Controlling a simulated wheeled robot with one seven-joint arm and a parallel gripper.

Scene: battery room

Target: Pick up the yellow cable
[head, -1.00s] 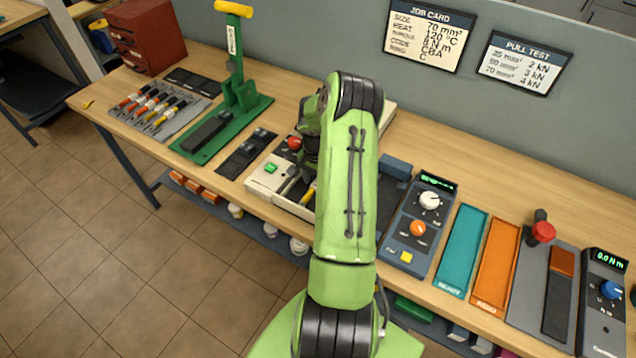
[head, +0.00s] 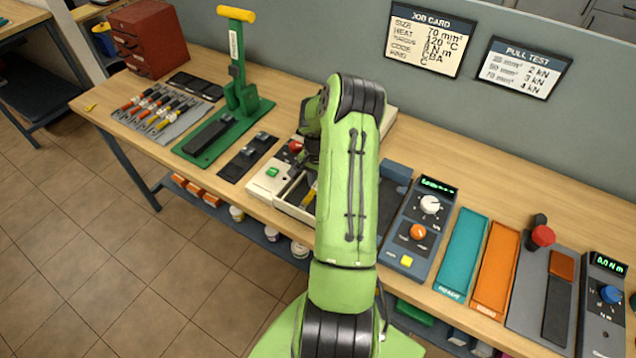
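A yellow piece (head: 310,196) shows in the pale machine's open bay, just left of my arm; it may be the yellow cable, but most of it is hidden. Several short cables with orange, yellow and dark parts lie side by side on a grey rack (head: 184,124) at the left. My gripper (head: 303,176) is over the pale machine (head: 264,187) beside the yellow piece. My arm covers most of it, so its fingers and any hold on the piece cannot be made out.
A green lever press (head: 215,140) with a yellow handle stands left of the machine. Right of my arm are a grey control unit (head: 420,225), a teal tray (head: 463,254), an orange tray (head: 496,268) and a tester with a red knob (head: 542,237). Bare wood lies behind them.

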